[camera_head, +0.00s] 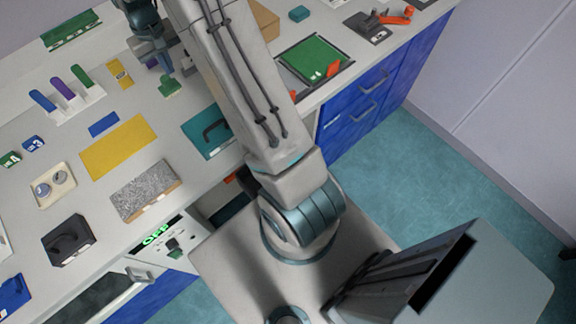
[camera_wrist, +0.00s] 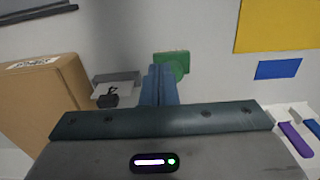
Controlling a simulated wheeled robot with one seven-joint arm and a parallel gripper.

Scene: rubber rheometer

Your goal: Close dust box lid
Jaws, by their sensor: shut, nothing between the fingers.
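My gripper (camera_head: 163,67) is at the top of the head view, over the bench and close to a small green object (camera_head: 170,86). In the wrist view its blue fingers (camera_wrist: 159,84) are together with nothing between them, and the green object (camera_wrist: 172,64) is just behind the tips. I cannot tell for sure which item is the dust box. A tan box (camera_wrist: 50,100) stands at the left in the wrist view; in the head view it is partly hidden by my arm (camera_head: 264,20). A grey tray with a small black piece (camera_wrist: 108,99) lies beside it.
A teal panel with a dark handle (camera_head: 203,141), a yellow mat (camera_head: 118,146) and a rack of coloured handles (camera_head: 72,108) lie on the bench. A black handled block (camera_head: 66,242) is at lower left. A green mat (camera_head: 314,62) is right of my arm.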

